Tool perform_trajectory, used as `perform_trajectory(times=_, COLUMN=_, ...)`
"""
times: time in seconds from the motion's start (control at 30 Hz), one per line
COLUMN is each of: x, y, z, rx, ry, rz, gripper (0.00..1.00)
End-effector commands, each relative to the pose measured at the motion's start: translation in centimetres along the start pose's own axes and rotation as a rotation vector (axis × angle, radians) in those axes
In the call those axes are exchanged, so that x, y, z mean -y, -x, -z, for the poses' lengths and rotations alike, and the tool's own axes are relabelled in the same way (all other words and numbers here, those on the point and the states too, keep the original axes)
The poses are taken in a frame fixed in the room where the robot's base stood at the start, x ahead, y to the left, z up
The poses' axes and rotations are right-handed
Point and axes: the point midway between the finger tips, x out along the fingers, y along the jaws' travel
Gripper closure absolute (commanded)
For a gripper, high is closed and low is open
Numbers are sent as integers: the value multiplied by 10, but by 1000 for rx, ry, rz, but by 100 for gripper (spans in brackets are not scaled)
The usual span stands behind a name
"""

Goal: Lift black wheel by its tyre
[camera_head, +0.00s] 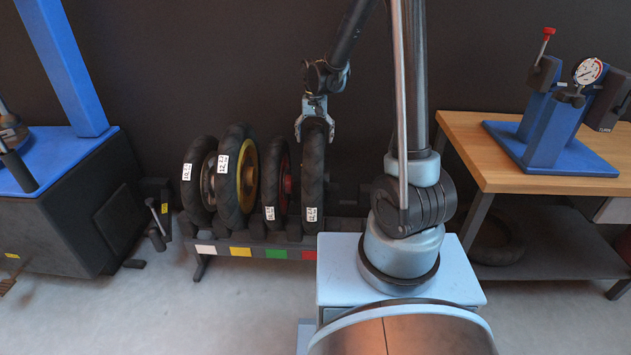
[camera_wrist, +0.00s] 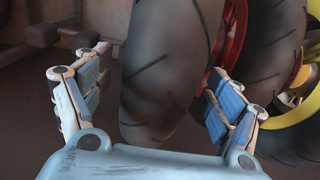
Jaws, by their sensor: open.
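The rightmost wheel (camera_head: 314,170) on the rack stands upright, nearly edge-on, with a dark tyre and a white label low down. In the wrist view the tyre (camera_wrist: 160,75) stands between the spread fingers of my gripper (camera_wrist: 158,80). A gap shows at the left finger; the right finger is closer, and I cannot tell whether it touches.
A red-rimmed wheel (camera_head: 275,185) stands close to the left, then a yellow-rimmed wheel (camera_head: 237,180) and a pale-hubbed one (camera_head: 199,182). The low rack (camera_head: 225,250) carries coloured tags. A wooden-topped bench (camera_head: 470,140) is right; a blue-topped lift (camera_head: 50,155) is left.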

Motion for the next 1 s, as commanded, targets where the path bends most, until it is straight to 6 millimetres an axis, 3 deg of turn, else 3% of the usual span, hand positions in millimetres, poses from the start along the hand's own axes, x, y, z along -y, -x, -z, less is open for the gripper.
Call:
perform_trajectory(times=0.07, x=0, y=0, z=0, rx=0, ry=-1, rz=0, gripper=15)
perform_trajectory(times=0.43, x=-1, y=0, z=0, rx=0, ry=-2, rz=0, gripper=99)
perform_trajectory(times=0.77, x=-2, y=3, z=0, rx=0, ry=-2, rz=0, gripper=100)
perform_trajectory(times=1.0, x=-2, y=19, z=0, rx=0, ry=-2, rz=0, gripper=100)
